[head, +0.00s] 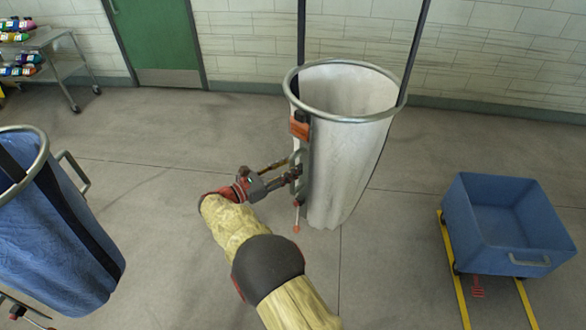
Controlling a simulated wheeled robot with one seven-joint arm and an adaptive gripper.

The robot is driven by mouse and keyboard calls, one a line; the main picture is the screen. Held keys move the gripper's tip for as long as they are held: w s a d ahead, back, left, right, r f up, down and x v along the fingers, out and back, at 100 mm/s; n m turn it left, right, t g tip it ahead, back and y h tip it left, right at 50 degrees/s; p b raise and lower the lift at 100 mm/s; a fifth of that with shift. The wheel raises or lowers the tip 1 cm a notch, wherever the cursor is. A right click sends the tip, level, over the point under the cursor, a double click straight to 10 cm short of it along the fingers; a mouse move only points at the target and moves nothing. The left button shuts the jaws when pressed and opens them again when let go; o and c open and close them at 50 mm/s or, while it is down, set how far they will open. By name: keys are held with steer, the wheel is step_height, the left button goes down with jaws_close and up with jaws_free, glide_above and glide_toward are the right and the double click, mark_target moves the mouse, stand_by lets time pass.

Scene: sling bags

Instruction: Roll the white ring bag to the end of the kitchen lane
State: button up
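The white ring bag (345,150) hangs from dark straps, with a grey metal ring (345,115) around its open top. It hangs close over the floor, at centre right. An orange tag (299,125) and a grey side handle (299,160) are on its left side. My gripper (290,172) is at this handle, reaching in from the lower left. Its fingers overlap the handle in the picture. I cannot tell whether they are closed on it.
A blue ring bag (60,235) with a side handle hangs at the left. A blue wheeled bin (505,225) stands at the right by yellow floor lines (455,275). A cart (50,60) with bottles stands at the back left. A green door (155,40) is behind. Grey floor (160,140) between is clear.

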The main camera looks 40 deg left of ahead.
steer(key=o, duration=0.3)
steer(key=shift+s+a+r, duration=0.2)
steer(key=shift+a, duration=0.1)
steer(key=shift+w+d+f, duration=0.1)
steer(key=shift+d+f, duration=0.1)
steer(key=shift+f, duration=0.05)
steer(key=v, duration=1.2)
stand_by(1.2)
